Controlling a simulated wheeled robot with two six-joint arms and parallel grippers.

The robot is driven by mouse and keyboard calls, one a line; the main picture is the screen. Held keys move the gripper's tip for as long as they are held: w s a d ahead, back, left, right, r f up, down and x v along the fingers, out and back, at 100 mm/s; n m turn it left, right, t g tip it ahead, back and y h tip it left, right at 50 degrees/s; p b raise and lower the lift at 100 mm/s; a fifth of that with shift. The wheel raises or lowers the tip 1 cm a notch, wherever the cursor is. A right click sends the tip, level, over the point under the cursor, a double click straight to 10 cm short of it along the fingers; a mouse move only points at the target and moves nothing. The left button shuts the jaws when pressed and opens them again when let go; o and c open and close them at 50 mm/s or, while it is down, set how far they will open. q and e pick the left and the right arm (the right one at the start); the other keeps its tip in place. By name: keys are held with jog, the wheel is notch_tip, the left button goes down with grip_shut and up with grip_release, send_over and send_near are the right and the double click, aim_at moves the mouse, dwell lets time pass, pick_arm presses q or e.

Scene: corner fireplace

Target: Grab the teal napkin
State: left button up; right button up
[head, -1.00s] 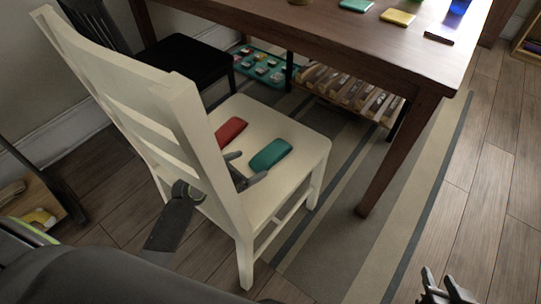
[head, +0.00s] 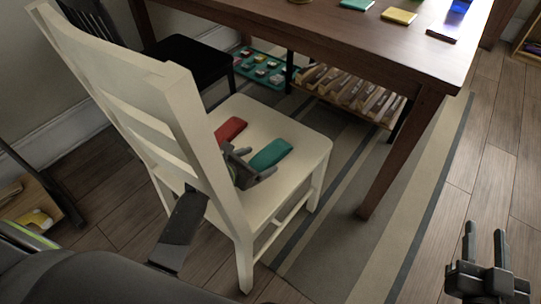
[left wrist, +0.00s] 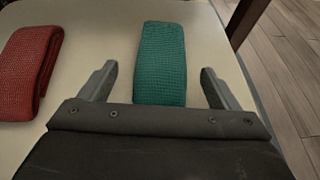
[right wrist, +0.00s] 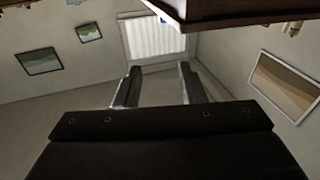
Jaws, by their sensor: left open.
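The teal napkin (head: 271,153) lies folded on the seat of the white chair (head: 297,136), right of a folded red napkin (head: 230,129). In the left wrist view the teal napkin (left wrist: 162,62) is straight ahead, between the lines of my left gripper's fingers. My left gripper (head: 257,167) is open and empty at the napkin's near end, just above the seat; its fingers (left wrist: 158,82) stand either side of that end. The red napkin (left wrist: 30,70) is left of the left finger. My right gripper (head: 484,245) is open and empty, over the floor at lower right.
The chair's slatted back (head: 150,110) stands beside my left arm, which passes by it. A dark wooden table (head: 330,22) with several coloured items on top is beyond. A striped rug (head: 350,190) and bare floor (head: 490,170) lie to the right.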

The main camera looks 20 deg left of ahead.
aim_at(268, 157)
pick_arm(q)
jog(key=shift+b+x, duration=0.5)
jog(key=shift+x, duration=0.55)
jog(key=shift+w, duration=0.15)
pick_arm(e)
notch_tip(268, 157, up, 8)
jog(key=s+a+n+t, duration=0.1)
jog(key=t, duration=0.4)
jog(key=shift+s+f+n+y, duration=0.2)
jog(key=shift+s+n+y, duration=0.1)
jog(key=shift+y, duration=0.1)
pick_arm(q)
jog(key=c, duration=1)
jog(key=shift+c, duration=0.2)
pick_arm(e)
jog(key=shift+w, duration=0.1)
